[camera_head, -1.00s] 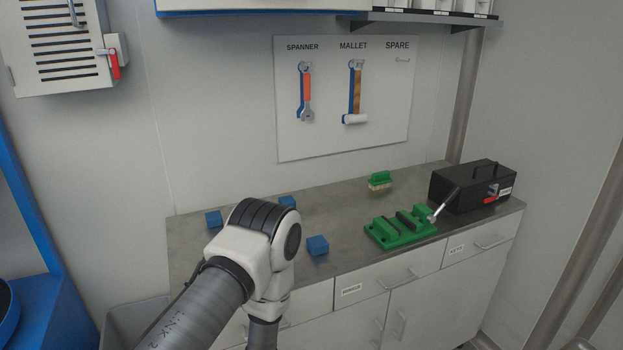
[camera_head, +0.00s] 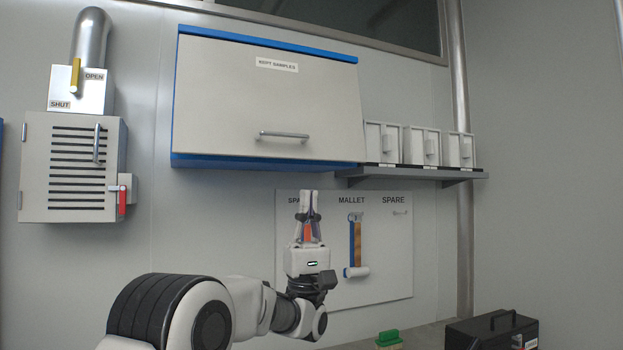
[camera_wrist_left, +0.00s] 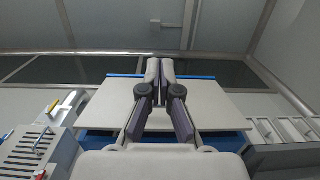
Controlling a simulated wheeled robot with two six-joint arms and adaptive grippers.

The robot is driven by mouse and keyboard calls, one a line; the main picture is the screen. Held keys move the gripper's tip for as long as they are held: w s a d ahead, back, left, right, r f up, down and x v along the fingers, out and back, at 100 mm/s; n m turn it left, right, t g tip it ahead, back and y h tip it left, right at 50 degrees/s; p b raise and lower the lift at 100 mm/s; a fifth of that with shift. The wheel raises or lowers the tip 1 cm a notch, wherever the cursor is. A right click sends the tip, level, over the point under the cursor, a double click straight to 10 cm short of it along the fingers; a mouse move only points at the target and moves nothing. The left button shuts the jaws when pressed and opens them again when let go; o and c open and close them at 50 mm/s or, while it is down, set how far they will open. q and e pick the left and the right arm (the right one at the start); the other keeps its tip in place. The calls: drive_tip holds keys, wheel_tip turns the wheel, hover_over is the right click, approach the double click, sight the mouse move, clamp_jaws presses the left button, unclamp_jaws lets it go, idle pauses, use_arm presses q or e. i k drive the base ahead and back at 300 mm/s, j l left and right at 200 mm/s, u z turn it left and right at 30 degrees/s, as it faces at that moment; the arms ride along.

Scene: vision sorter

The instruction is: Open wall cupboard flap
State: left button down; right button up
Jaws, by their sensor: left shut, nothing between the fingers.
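The wall cupboard (camera_head: 262,95) hangs on the back wall in the head view, with a pale flap labelled KEPT SAMPLES and blue edges. Its flap is down and shut. A horizontal bar handle (camera_head: 284,136) sits low on the flap. My left gripper (camera_head: 309,194) points up below the cupboard, in front of the tool board, apart from the handle. Its fingers are together and empty. In the left wrist view the closed fingers (camera_wrist_left: 160,68) stand before the flap (camera_wrist_left: 100,112) and hide its middle; the handle cannot be made out there. My right gripper does not show.
A vented box (camera_head: 72,168) with a red lever hangs left of the cupboard, under a pipe with a yellow handle. A shelf (camera_head: 410,174) with white bins is at the right. The tool board (camera_head: 385,270) holds a mallet. A black toolbox (camera_head: 492,331) stands below.

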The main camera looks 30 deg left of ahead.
sight(232, 99)
drive_tip(key=i+j, duration=0.3)
drive_tip(key=i, duration=0.15)
drive_tip(key=i+j, duration=0.3)
drive_tip(key=i, duration=0.15)
